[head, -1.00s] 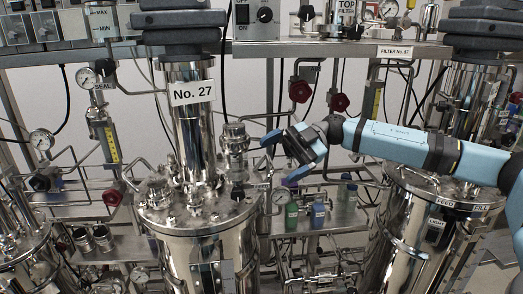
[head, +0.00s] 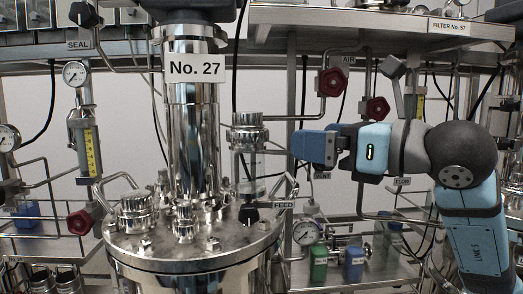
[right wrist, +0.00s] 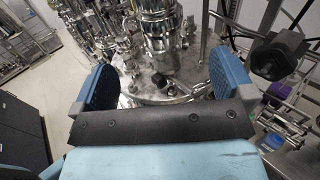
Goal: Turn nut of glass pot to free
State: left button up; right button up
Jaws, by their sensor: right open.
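The glass pot (head: 249,160) stands on the lid of the No. 27 vessel, right of its tall metal column. A ribbed metal nut (head: 247,119) caps the pot. My right gripper (head: 303,147) is right of the pot and apart from it, pointing left, a little below the nut's height. In the right wrist view my two blue finger pads (right wrist: 160,82) are wide apart with nothing held between them. The vessel lid and column show beyond them there. I cannot single out the nut in that view. My left gripper is not in view.
The tall column (head: 193,130) stands close left of the pot. A black FEED valve handle (head: 255,213) lies in front of it. Red knobs (head: 332,82) hang on piping behind my right gripper. Green and blue bottles (head: 319,263) stand below, and a metal shelf (head: 375,22) runs above.

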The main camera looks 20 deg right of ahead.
aim_at(261, 133)
jog(key=p+x, duration=0.1)
jog(key=x, duration=1.2)
jog(key=shift+w+a+r, duration=0.1)
jog(key=shift+w+a, duration=0.15)
jog(key=c, duration=0.9)
